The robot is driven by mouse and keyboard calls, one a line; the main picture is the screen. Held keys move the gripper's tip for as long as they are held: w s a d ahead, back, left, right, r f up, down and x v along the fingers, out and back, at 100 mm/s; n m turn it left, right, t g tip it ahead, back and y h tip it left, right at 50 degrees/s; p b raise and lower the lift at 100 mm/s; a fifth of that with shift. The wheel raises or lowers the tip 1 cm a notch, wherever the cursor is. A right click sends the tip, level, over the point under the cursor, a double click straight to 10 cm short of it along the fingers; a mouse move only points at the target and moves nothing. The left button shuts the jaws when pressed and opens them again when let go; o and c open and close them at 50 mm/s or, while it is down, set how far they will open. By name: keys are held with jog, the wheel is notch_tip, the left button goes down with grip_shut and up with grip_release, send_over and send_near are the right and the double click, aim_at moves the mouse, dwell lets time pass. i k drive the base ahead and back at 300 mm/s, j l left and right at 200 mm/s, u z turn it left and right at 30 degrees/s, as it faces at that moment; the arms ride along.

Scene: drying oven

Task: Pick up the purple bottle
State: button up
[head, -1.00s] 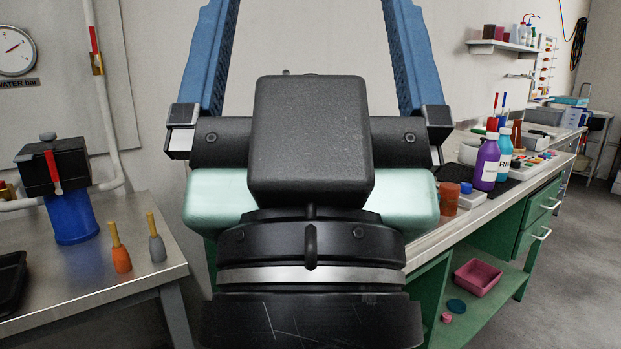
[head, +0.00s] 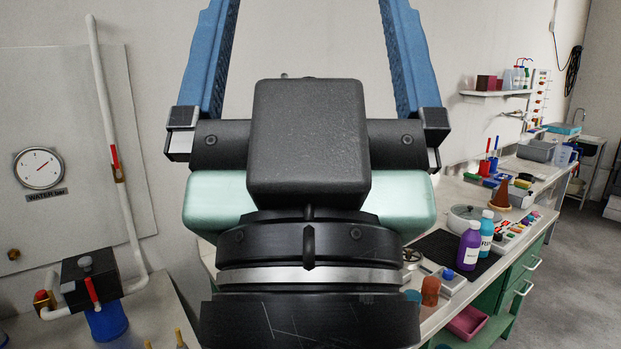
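The purple bottle (head: 469,246) has a white cap and a pale label. It stands upright on the bench at the right of the head view, on or at the edge of a black mat (head: 437,247). A blue bottle (head: 487,230) stands close behind it to the right. My gripper (head: 308,50) fills the middle of the view with its two blue fingers wide apart and pointing up. Nothing shows between them, and their tips run out of the top of the frame. The gripper is well to the left of the purple bottle.
The bench (head: 408,330) also holds an orange-brown jar (head: 431,291), a round white device (head: 463,217), a brown cone (head: 501,195) and colored small items. A valve with a blue body (head: 107,320) and a gauge (head: 39,168) are at left. Open floor lies at right.

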aim_at(471, 239)
jog(key=i+l+z, duration=0.1)
jog(key=i+l, duration=0.25)
jog(key=i, duration=0.15)
jog(key=i+l+z, duration=0.15)
jog(key=i+l, duration=0.2)
jog(key=i, duration=0.15)
jog(key=i+l+z, duration=0.1)
jog(key=i+l, duration=0.15)
jog(key=i, duration=0.25)
jog(key=i+l+z, duration=0.15)
jog(key=i, duration=0.4)
jog(key=i+l+z, duration=0.1)
jog(key=i+l, duration=0.15)
jog(key=i, duration=0.3)
